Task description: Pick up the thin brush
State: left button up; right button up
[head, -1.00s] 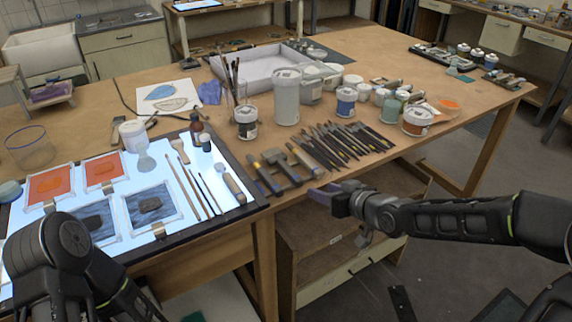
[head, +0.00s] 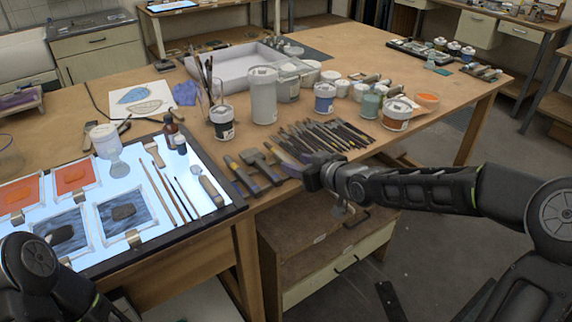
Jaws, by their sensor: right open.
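Long slim brushes lie side by side on the lit panel at the left, including a thin brush (head: 186,198) with a dark handle. I cannot tell for sure which one is the task's thin brush. My right gripper (head: 292,165) is at the table's front edge, beside the wide-handled tools and the row of dark tools. It is open, nothing shows held in it, and it is well to the right of the thin brush. Its fingers are small and partly hidden by its own body. My left arm shows at the lower left; its gripper is out of view.
The light panel (head: 238,205) also bears colored glass pieces and a wide brush (head: 154,153). A row of dark tools (head: 325,135) lies near the front edge. Paint jars (head: 397,114), a tall container (head: 263,95) and a cup of upright brushes (head: 222,122) stand behind.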

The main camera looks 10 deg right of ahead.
aim_at(287, 159)
jog(key=shift+w, duration=0.1)
jog(key=shift+x, duration=2.65)
jog(key=shift+r, duration=0.1)
jog(key=shift+c, duration=0.4)
grip_shut()
